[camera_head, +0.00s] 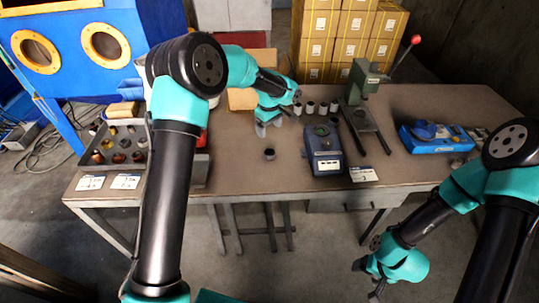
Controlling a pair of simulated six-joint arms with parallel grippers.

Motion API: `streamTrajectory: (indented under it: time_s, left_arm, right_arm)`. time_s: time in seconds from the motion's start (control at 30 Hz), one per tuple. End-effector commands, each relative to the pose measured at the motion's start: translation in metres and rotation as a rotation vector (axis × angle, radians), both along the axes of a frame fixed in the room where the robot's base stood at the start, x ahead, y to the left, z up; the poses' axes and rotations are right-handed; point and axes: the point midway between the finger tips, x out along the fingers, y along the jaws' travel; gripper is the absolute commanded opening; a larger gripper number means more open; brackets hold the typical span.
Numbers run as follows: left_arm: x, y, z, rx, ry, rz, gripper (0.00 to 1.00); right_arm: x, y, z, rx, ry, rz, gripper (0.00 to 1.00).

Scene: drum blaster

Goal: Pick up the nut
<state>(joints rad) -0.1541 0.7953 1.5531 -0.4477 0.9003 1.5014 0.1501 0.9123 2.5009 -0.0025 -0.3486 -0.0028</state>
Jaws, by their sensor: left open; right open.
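A small dark ring-like piece, which looks like the nut (269,154), lies on the brown table top near the middle of the table. My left gripper (268,129) is open above the table, just behind the nut in the picture and apart from it. Nothing shows between its fingers. My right gripper (366,281) is open and empty, low in front of the table's front edge at the lower right.
A blue-grey device (324,160) stands right of the nut, with a green press (362,82) behind it. Several small grey cylinders (310,107) stand behind. Table around the nut is clear.

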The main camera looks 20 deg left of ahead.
Motion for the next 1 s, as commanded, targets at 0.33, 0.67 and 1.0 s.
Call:
streamTrajectory:
  time_s: [0.33, 0.67, 1.0]
  left_arm:
    - [-0.001, 0.0, -0.061, 0.001, 0.003, 0.0, 0.79]
    - [0.0, 0.0, -0.085, 0.0, -0.001, 0.0, 0.79]
    - [0.001, 0.0, -0.091, 0.0, 0.001, 0.0, 0.79]
  right_arm:
    - [0.0, 0.0, 0.0, 0.0, 0.0, 0.0, 0.74]
    - [0.0, 0.0, 0.0, 0.0, 0.0, 0.0, 0.74]
    - [0.0, 0.0, 0.0, 0.0, 0.0, 0.0, 0.74]
